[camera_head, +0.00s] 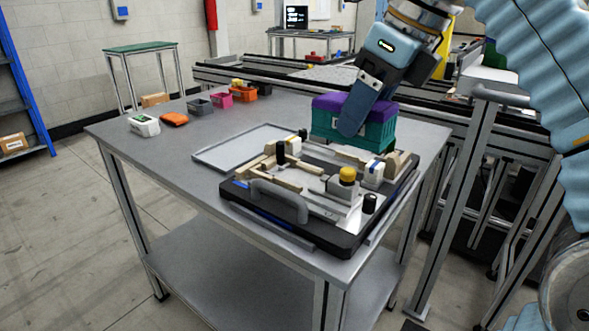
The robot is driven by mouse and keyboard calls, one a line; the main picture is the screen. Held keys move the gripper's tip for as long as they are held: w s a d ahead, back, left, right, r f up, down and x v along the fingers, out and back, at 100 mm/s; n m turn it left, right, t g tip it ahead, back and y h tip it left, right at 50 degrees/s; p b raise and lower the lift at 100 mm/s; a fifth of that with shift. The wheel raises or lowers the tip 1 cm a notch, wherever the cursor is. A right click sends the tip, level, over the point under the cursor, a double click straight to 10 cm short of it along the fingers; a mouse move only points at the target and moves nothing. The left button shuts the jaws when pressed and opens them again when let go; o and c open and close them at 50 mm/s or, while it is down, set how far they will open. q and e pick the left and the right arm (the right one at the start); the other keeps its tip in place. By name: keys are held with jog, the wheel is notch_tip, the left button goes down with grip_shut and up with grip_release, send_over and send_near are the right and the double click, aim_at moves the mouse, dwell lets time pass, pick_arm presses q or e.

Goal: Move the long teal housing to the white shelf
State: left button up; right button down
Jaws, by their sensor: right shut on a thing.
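The teal housing (325,126) is a long box with a purple top, near the back right of the table. My right gripper (352,118) comes down from the upper right and is shut on it, with a finger across its near side. The housing is behind the pallet fixture (262,219). I cannot tell whether it touches the table or hangs just above it. I cannot clearly make out a white shelf. My left gripper is not in view.
The grey table (182,171) holds a flat light tray (212,157), a white device (144,125), an orange item (174,119) and several small bins (219,100). The fixture carries clamps and a handle. A conveyor frame (470,130) runs behind.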

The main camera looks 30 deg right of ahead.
jog(key=w+f, duration=0.2)
jog(key=w, duration=0.1)
jog(key=w+a+f, duration=0.1)
jog(key=w+f, duration=0.2)
jog(key=w, duration=0.1)
jog(key=w+f, duration=0.2)
jog(key=w, duration=0.2)
jog(key=shift+w+a+f, duration=0.25)
jog(key=shift+w+f, duration=0.25)
jog(key=b+x, duration=0.1)
jog(key=x, duration=0.3)
jog(key=shift+w+d+b, duration=0.1)
jog(key=shift+d+b, duration=0.1)
jog(key=shift+b, duration=0.1)
jog(key=shift+p, duration=0.3)
jog(key=shift+f, duration=0.4)
